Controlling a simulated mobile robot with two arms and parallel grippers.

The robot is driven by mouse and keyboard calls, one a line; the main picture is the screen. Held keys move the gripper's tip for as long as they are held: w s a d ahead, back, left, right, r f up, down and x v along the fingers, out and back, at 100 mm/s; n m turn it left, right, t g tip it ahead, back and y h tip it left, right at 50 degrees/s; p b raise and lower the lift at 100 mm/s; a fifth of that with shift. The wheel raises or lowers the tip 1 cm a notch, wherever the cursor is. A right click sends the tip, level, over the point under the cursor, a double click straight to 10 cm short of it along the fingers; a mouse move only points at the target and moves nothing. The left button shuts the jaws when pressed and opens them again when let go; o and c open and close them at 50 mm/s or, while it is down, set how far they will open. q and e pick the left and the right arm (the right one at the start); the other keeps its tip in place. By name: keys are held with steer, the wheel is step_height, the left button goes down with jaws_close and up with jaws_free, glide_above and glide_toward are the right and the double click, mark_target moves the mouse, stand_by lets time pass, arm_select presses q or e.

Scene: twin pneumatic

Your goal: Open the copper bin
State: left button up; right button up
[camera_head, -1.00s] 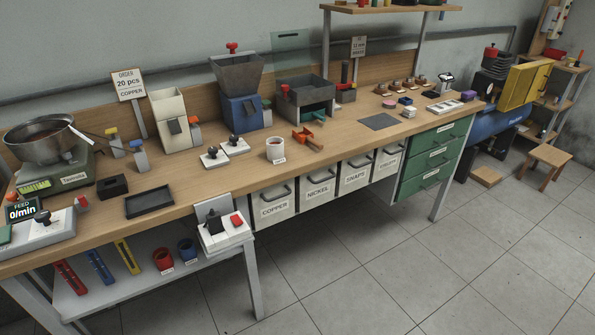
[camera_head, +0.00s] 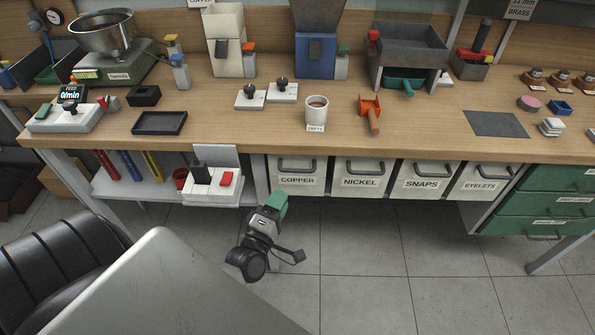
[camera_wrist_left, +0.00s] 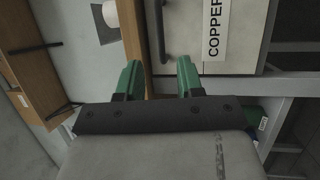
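The copper bin (camera_head: 314,189) is a pale drawer-like bin under the bench top, with a dark bar handle (camera_head: 297,164) and a COPPER label. It looks shut, its front in line with the neighbouring bins. My left gripper (camera_head: 274,204) is just below and in front of its lower left corner in the head view. In the left wrist view my left gripper (camera_wrist_left: 160,78) has its two green fingers apart and empty. The handle (camera_wrist_left: 161,35) lies ahead, roughly in line with the gap between them, beside the bin front (camera_wrist_left: 186,42). My right gripper does not show.
The nickel bin (camera_head: 343,191), snaps bin (camera_head: 405,190) and eyelets bin (camera_head: 472,188) continue to the right. A white switch box (camera_head: 212,190) with a red button stands close on the left. A white cup (camera_head: 317,112) stands on the bench above.

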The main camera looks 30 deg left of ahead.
mark_target(296, 171)
arm_select(q)
steer(key=x, duration=1)
steer(key=shift+w+p, duration=0.1)
steer(key=shift+p, duration=0.25)
steer(key=shift+c, duration=0.5)
jaws_close()
steer(key=shift+f, duration=0.1)
